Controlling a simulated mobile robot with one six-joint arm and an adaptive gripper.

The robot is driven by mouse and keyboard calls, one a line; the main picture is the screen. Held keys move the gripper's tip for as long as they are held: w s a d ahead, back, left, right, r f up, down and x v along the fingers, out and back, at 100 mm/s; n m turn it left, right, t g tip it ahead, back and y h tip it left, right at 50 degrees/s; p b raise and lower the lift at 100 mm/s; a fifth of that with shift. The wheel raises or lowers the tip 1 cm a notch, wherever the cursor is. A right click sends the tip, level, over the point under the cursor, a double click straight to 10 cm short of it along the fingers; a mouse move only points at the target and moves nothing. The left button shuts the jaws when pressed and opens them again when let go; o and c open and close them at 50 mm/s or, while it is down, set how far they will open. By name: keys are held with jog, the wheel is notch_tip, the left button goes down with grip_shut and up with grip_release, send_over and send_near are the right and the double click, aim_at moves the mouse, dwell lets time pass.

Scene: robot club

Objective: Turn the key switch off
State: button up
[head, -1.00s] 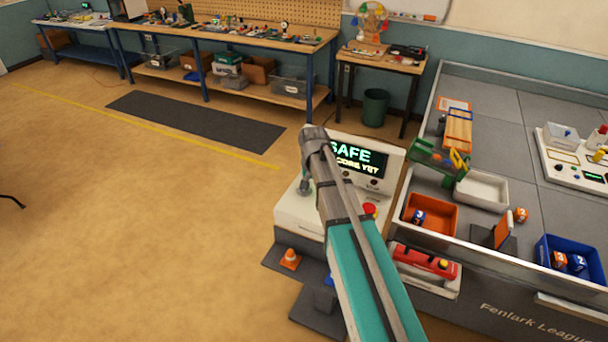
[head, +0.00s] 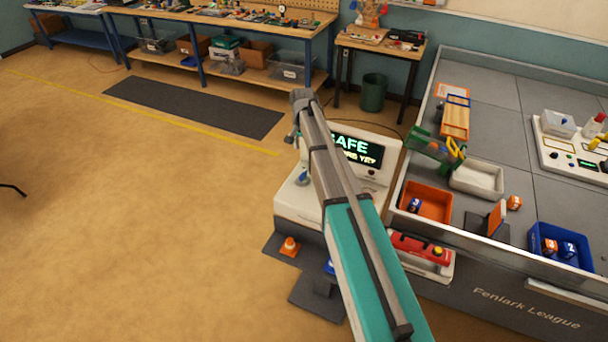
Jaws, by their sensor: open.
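No key switch can be made out for certain. A white console (head: 290,207) with a dark screen (head: 357,150) reading "SAFE" in green stands left of the grey table; my arm hides part of its screen and front. A small dark knob (head: 371,172) sits below the screen; its kind is too small to tell. A white control panel (head: 556,160) with several small knobs lies on the table at the right. My gripper (head: 291,138) is open, small in view and partly behind my arm's end. It appears above the console's left side, apart from it and empty.
The grey table (head: 490,110) holds an orange bin (head: 450,213), a white tray (head: 476,187) and a blue bin (head: 540,262). A small orange cone (head: 290,246) stands on the console's low dark base. The floor at left is open.

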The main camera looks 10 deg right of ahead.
aim_at(303, 173)
jog(key=shift+f+b, duration=6.7)
jog(key=shift+f, duration=0.05)
grip_shut()
jog(key=shift+d, duration=0.2)
jog(key=shift+a, duration=0.15)
